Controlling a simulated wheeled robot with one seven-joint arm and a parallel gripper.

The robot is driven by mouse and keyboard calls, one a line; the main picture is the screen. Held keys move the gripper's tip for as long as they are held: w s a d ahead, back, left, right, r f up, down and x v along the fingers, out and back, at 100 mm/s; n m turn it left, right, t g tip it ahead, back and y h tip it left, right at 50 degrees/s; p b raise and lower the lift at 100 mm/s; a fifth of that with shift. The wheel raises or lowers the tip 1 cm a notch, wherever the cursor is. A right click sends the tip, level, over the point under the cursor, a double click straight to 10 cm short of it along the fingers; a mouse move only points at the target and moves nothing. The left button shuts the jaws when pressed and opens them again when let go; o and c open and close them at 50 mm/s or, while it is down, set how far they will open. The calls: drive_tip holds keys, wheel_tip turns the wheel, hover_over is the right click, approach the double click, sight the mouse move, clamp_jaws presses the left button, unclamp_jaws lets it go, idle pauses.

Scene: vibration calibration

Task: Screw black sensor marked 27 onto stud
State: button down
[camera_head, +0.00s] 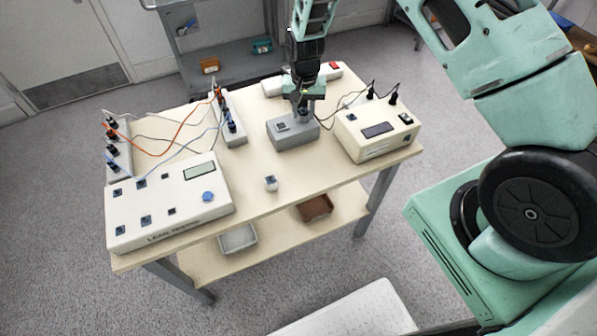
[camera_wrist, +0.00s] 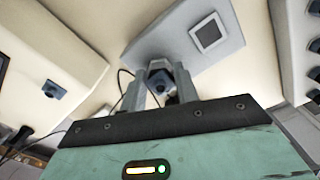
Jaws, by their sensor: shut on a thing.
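My gripper (camera_head: 304,104) points down at the right part of a grey block (camera_head: 286,140) with a small square display. In the wrist view the fingers (camera_wrist: 160,92) are closed around a small dark sensor (camera_wrist: 160,77) with a dark, bluish round top. The sensor is at the edge of the grey block (camera_wrist: 150,48). No marking 27 can be read on it. The stud is hidden beneath the sensor and fingers, so I cannot tell whether the sensor touches it.
A small white piece with a dark top (camera_head: 271,184) stands at the table's front. A large white console (camera_head: 170,205) is at left, a cream box (camera_head: 378,132) at right. Cables run across the back left and near the cream box. The table's (camera_head: 305,180) front middle is mostly clear.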

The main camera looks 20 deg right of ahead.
sight(303, 111)
drive_tip(key=shift+m, duration=0.8)
drive_tip(key=c, duration=1)
unclamp_jaws()
drive_tip(key=shift+r+p, duration=1.8)
drive_tip(key=shift+r, duration=0.7)
